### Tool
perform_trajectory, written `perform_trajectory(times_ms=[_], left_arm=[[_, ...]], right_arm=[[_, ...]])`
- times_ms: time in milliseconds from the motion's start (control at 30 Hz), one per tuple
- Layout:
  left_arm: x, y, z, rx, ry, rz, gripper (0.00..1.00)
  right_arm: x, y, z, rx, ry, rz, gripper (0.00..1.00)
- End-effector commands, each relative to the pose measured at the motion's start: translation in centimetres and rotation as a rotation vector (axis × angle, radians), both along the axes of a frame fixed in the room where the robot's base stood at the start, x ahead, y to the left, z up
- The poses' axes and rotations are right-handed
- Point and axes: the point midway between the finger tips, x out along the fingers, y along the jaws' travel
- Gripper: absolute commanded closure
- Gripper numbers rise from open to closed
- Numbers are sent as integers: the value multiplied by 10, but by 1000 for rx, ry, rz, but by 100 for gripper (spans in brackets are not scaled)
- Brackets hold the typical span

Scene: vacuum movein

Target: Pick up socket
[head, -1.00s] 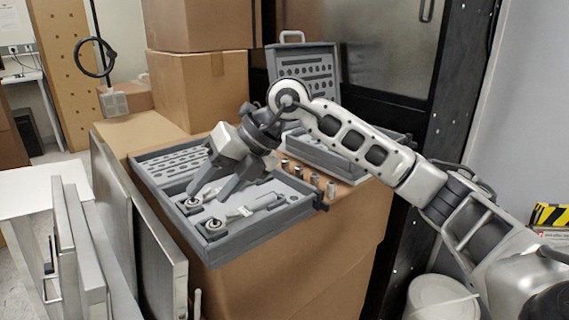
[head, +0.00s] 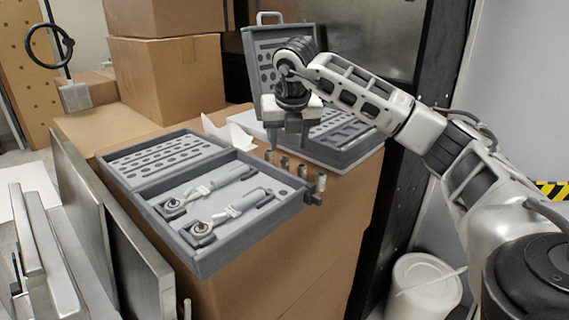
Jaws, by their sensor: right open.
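Several small metal sockets (head: 302,171) stand upright in a row on the cardboard box top, just right of the grey tool case (head: 240,225). My right gripper (head: 289,140) points down above and slightly behind the left end of the row, near the leftmost socket (head: 270,157). Its fingers are apart with no socket seen between them. Whether a finger touches a socket cannot be told. The tool case lies open and holds two ratchet wrenches (head: 212,200) in its front half. My left gripper is out of view.
A second open case (head: 340,140) with a raised lid (head: 265,60) stands behind the sockets. Stacked cardboard boxes (head: 165,75) stand at the back left. Metal panels (head: 140,250) lean at the left. A white bucket (head: 425,285) is on the floor at the right.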

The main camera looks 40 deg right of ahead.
Motion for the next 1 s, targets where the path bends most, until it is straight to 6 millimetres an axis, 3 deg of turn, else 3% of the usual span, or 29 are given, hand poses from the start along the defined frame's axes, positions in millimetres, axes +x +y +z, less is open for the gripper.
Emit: perform_trajectory(times_ms=[167, 500, 767, 933, 1000], left_arm=[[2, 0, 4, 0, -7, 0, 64], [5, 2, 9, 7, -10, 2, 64], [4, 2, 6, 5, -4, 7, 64], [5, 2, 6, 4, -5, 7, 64], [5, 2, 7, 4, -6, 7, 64]], right_arm=[[4, -2, -10, 1, 2, 1, 54], [20, -10, -50, 1, 1, 2, 54], [21, -10, -53, 0, -1, 3, 54], [21, -10, -53, 0, -1, 3, 100], [21, -10, -53, 0, -1, 3, 100]])
